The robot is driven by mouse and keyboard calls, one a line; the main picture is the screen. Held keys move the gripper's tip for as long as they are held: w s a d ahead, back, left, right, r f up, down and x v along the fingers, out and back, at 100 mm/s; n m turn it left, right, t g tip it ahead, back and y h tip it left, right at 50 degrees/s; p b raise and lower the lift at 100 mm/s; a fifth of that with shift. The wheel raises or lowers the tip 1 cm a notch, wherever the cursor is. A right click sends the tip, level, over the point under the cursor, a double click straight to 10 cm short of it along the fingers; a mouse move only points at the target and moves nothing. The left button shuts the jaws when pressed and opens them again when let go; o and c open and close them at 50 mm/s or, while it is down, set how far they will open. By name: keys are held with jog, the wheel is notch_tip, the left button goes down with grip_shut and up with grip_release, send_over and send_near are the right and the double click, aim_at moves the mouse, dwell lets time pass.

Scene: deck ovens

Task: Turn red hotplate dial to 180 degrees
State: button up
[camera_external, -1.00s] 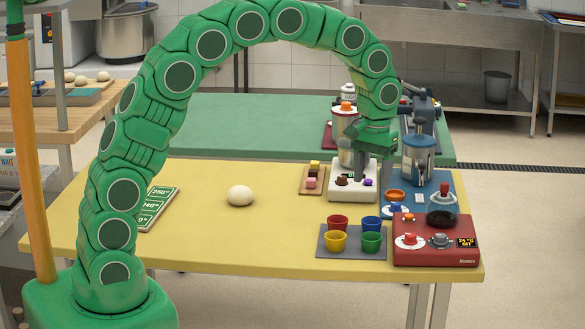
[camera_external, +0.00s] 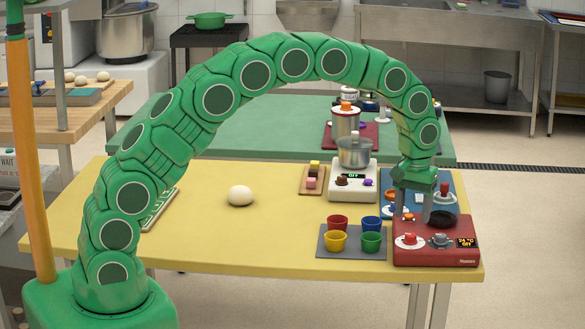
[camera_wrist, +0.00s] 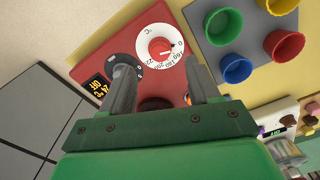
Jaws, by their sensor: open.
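The red hotplate (camera_external: 435,257) sits at the right front corner of the yellow table. Its red dial (camera_external: 409,240), on a white numbered ring, is at the front left of it; the dial also shows in the wrist view (camera_wrist: 160,48), its marker pointing toward the ring's upper right, near 0. The display (camera_external: 466,242) reads 24 °C and OFF. My gripper (camera_external: 413,212) hangs fingers down over the hotplate, above and behind the dial. In the wrist view, its fingers (camera_wrist: 158,75) are apart and empty, with the dial just beyond the tips. I see no contact.
A grey knob (camera_external: 440,240) is right of the dial, with a black plate (camera_external: 441,219) behind. Several coloured cups (camera_external: 337,223) stand on a grey mat (camera_external: 323,247) to the left. A white scale (camera_external: 352,190) with a steel pot is farther back. The yellow table's middle is mostly clear.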

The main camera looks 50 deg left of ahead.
aim_at(411, 234)
jog(key=shift+f, duration=2.8)
jog(key=c, duration=1)
